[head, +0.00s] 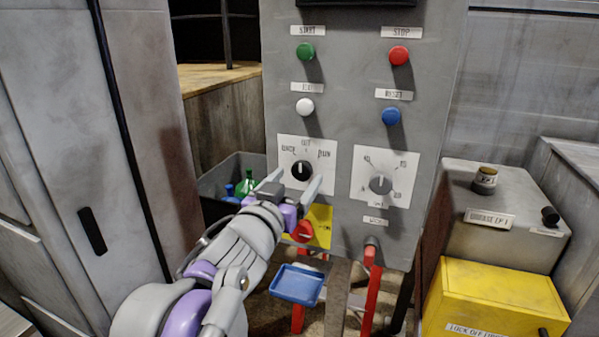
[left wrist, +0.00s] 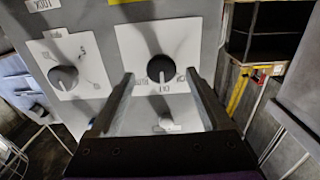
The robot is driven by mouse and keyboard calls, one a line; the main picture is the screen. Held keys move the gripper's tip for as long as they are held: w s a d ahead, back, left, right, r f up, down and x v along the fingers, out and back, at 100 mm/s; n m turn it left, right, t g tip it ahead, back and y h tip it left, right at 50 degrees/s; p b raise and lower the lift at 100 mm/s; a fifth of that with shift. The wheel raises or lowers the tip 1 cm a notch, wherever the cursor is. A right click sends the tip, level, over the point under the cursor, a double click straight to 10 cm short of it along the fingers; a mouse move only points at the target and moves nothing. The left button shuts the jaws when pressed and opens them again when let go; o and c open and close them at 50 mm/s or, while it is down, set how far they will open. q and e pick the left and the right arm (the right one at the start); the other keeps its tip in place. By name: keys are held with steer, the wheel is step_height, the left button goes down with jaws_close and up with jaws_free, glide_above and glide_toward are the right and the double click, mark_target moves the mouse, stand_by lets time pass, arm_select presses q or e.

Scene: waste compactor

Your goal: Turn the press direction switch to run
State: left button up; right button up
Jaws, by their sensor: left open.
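The press direction switch looks to be the black rotary knob (head: 302,171) on a white plate (head: 288,145), on the grey control panel (head: 345,215). Its pale mark points roughly up, toward the top middle label; the labels are too small to read surely. My left gripper (head: 293,184) is open in front of the knob, one finger to each side of its lower part. In the left wrist view, turned over, the knob (left wrist: 160,68) shows just beyond and between the spread fingertips. I see no contact. My right gripper is not in view.
A second, grey knob (head: 380,184) sits to the right. Green (head: 305,52), red (head: 398,55), white (head: 304,107) and blue (head: 391,116) buttons are above. Below are a red knob on yellow (head: 302,232) and a blue tray (head: 297,284). A yellow box (head: 490,300) stands right.

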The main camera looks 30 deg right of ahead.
mark_target(303, 169)
arm_select(q)
steer(key=shift+x, duration=1.3)
steer(key=shift+a, duration=0.1)
steer(key=shift+c, duration=0.3)
jaws_close()
steer(key=shift+m+p, duration=0.3)
steer(key=shift+m, duration=0.1)
steer(key=m+p, duration=0.2)
steer(key=m, duration=0.2)
steer(key=shift+r+m, duration=0.1)
steer(key=shift+m, duration=0.2)
steer(key=shift+m+p, duration=1.2)
steer(key=shift+m, duration=1)
